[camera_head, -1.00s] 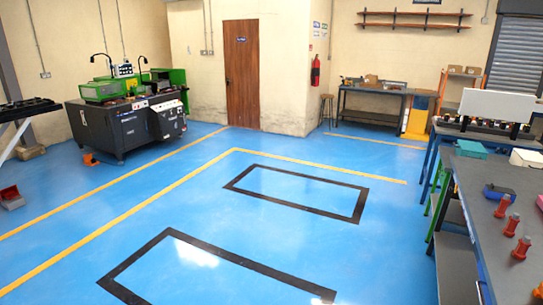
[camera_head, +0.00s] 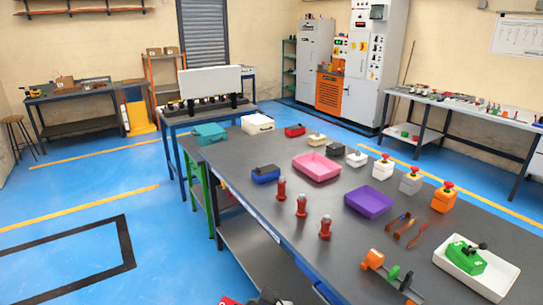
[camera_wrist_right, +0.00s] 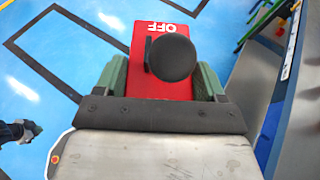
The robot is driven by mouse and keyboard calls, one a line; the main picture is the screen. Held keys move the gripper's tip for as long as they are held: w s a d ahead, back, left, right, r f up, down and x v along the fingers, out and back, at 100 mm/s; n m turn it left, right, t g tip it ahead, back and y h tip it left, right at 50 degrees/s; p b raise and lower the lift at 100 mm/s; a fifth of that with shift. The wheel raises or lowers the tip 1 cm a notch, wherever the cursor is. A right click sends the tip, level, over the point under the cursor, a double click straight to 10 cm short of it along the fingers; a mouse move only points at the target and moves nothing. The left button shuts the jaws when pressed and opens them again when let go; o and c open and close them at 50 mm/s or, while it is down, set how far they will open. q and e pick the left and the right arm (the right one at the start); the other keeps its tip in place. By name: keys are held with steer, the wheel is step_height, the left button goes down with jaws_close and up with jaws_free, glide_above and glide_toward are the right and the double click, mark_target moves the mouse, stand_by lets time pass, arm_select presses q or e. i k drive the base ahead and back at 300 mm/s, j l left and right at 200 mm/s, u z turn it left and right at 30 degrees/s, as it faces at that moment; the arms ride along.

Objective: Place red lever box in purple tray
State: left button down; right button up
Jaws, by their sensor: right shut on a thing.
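My right gripper (camera_wrist_right: 161,75) is shut on the red lever box (camera_wrist_right: 145,85), with one green finger at each side of it. The box shows a white OFF label and a round black lever knob.
The bench (camera_head: 300,250) also bears a pink tray (camera_head: 317,168), several red posts (camera_head: 301,206), a blue box (camera_head: 265,175), another red box (camera_head: 295,130), emergency-stop boxes (camera_head: 410,182), a white tray with a green lever box (camera_head: 467,258) and an orange-handled tool (camera_head: 373,259). Blue floor is free on the left.

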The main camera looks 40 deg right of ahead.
mark_target(368, 205)
steer(key=i+j+z, duration=0.1)
steer(key=i+z, duration=0.35)
steer(key=i, duration=0.15)
steer(key=i+j+z, duration=0.35)
steer(key=i+z, duration=0.15)
steer(key=i+j+z, duration=1.15)
steer(key=j+z, duration=0.2)
steer(key=i+j+z, duration=0.1)
steer(key=j+z, duration=0.2)
steer(key=j, duration=0.25)
